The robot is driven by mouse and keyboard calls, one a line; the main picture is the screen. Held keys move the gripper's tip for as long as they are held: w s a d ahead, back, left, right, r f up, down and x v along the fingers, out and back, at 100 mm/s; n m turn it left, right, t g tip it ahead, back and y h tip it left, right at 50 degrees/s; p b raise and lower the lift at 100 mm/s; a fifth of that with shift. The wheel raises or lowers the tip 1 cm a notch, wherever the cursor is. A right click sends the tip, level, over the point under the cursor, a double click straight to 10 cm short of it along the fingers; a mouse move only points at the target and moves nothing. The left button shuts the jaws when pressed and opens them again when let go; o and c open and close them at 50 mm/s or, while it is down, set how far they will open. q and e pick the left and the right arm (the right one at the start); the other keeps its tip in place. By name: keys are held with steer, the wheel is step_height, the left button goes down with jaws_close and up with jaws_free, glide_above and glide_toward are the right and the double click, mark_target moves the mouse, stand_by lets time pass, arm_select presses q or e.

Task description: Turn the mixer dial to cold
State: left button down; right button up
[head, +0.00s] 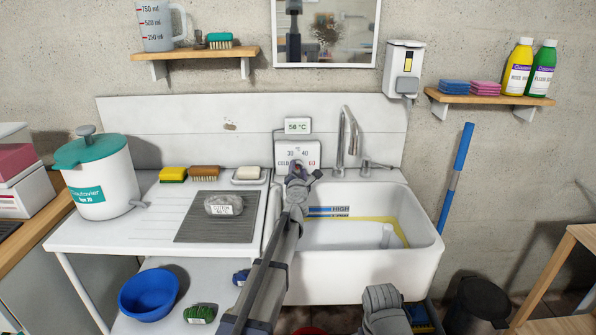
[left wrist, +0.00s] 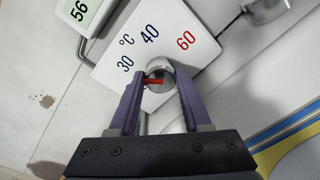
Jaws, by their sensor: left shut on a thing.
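The mixer dial's white plate (head: 283,149) is on the sink's back panel. It is marked COLD, 30, 40 and 60 and also shows in the left wrist view (left wrist: 185,62). The round metal dial (left wrist: 160,68) has a red pointer lying nearly sideways across the wrist picture, below the 30. My left gripper (head: 297,170) is shut on the dial, one finger on each side in the wrist view (left wrist: 159,80). In the head view it hides the dial. COLD is hidden in the wrist view.
A temperature display (head: 298,126) is above the plate; it reads 56 in the wrist view. The tap (head: 349,140) and its lever are just right of the plate. The white sink (head: 360,276) is below. Soap, brushes and a sponge (head: 173,174) lie to the left.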

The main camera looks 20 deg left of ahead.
arm_select(q)
steer(key=n, duration=0.5)
steer(key=shift+n+b, duration=0.3)
steer(key=shift+n, duration=2.1)
steer(key=shift+c, duration=1.8)
jaws_free()
steer(key=v, duration=0.7)
steer(key=shift+s, duration=0.4)
steer(key=shift+f, duration=0.1)
